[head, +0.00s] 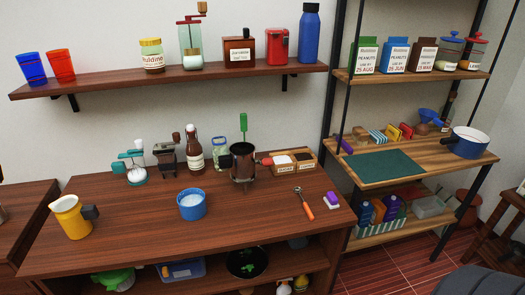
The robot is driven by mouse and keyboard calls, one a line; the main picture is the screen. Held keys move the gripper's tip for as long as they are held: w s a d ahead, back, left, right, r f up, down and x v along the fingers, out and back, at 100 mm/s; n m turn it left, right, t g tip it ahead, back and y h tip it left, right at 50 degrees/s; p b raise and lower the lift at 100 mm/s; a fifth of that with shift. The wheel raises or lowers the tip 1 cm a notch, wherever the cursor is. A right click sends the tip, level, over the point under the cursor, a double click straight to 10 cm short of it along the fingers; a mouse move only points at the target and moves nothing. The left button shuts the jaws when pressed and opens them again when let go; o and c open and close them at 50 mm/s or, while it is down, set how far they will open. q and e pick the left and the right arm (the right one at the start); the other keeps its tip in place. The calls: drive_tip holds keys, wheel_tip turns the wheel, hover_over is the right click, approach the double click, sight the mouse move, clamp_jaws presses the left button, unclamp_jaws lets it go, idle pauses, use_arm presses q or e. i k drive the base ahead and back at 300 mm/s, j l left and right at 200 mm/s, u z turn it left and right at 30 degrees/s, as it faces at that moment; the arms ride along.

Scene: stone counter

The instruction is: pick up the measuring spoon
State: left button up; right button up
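The measuring spoon (306,208) appears to be the utensil with an orange handle and a small metal end. It lies on the right part of a dark wooden counter (130,222), its metal end pointing away and its handle toward the front edge. Nothing covers it. Neither my left nor my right gripper shows in the head view.
A purple and white block (331,200) lies just right of the spoon. Behind it stand a wooden box (283,170) and a dark pot (243,165) with a green-handled tool. A blue tub (192,206) stands left. The counter between tub and spoon is clear.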

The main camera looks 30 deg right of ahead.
sight(297, 190)
drive_tip(key=z, duration=1.3)
